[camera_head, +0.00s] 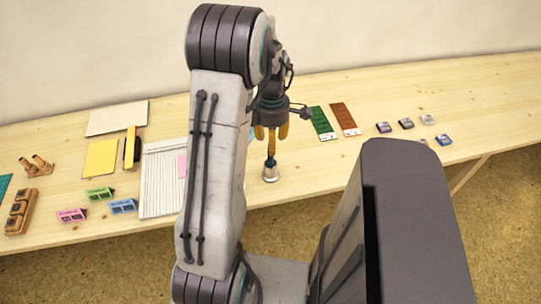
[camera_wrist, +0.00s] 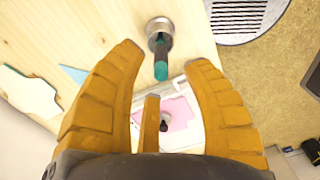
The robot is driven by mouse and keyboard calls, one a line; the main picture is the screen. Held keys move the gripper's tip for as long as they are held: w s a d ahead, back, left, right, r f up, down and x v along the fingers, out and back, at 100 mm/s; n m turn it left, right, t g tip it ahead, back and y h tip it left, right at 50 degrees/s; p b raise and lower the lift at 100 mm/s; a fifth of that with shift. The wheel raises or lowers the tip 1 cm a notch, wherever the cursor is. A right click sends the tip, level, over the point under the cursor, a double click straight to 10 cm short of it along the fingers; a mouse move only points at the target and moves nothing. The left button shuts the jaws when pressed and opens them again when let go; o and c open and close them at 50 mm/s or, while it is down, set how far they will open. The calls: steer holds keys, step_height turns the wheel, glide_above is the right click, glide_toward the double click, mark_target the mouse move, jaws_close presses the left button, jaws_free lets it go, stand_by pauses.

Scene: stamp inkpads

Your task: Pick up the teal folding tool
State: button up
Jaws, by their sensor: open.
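A teal tool (camera_head: 270,161) stands in a small silvery metal cup (camera_head: 270,176) near the table's front edge. In the wrist view the tool (camera_wrist: 161,66) points out of the cup (camera_wrist: 154,26) towards the camera. My gripper (camera_head: 271,134) is directly above the tool in the head view, with its yellow fingers pointing down. In the wrist view my gripper (camera_wrist: 164,55) is open, and the tool's end shows between the fingertips. I cannot tell whether any finger touches it. Nothing is held.
A white scoring board (camera_head: 162,165) with a pink note lies left of the cup, partly behind my arm. Green (camera_head: 322,123) and brown (camera_head: 344,119) strips lie to the right, with several small inkpads (camera_head: 406,124) beyond. Bare table lies right of the cup.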

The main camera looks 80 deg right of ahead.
mark_target(271, 164)
steer(key=shift+w+f, duration=0.1)
steer(key=shift+f, duration=2.65)
jaws_close()
